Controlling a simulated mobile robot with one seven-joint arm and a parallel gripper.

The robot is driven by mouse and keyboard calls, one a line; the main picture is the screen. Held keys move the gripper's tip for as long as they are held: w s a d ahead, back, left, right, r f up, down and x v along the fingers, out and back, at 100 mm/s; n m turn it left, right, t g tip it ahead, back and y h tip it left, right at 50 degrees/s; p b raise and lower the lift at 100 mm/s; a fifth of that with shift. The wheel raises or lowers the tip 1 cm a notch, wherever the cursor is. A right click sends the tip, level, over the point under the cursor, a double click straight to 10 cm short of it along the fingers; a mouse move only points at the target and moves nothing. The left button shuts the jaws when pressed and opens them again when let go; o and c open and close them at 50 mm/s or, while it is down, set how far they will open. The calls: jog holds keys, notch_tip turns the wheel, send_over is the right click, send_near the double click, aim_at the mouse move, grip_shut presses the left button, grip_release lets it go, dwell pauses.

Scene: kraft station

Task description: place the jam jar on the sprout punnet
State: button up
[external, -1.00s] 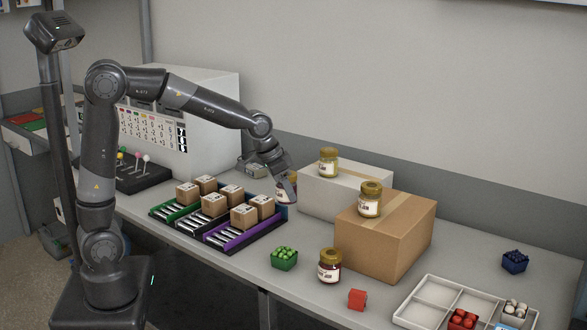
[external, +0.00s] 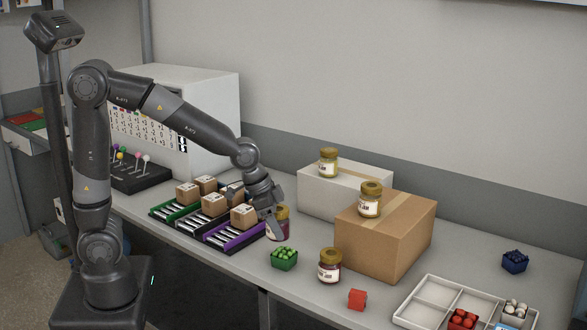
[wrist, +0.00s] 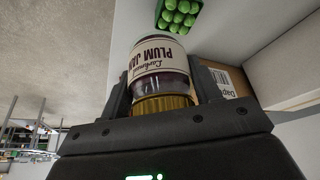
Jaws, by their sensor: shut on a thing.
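My gripper (external: 273,226) is shut on a plum jam jar (external: 281,229) with a gold lid, just right of the purple rack. In the wrist view the held jam jar (wrist: 160,66) sits between the two fingers, its label reading plum jam. The sprout punnet (external: 284,258), a small green box of round green sprouts, stands on the table just in front of the held jar. It also shows at the top of the wrist view (wrist: 179,15), beyond the jar and apart from it. Whether the jar touches the table is unclear.
A brown carton (external: 392,244) and a white box (external: 318,196) each bear a jar. A divided white tray (external: 424,314) and a blue punnet (external: 514,261) are at right.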

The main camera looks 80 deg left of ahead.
jog(key=a, duration=0.1)
jog(key=w+a+f, duration=0.1)
jog(key=a+f, duration=0.1)
jog(key=shift+w+a, duration=0.15)
jog(key=shift+w, duration=0.25)
jog(key=shift+f, duration=2.1)
jog(key=shift+f, duration=0.2)
jog(key=o, duration=1.2)
jog(key=shift+o, duration=0.2)
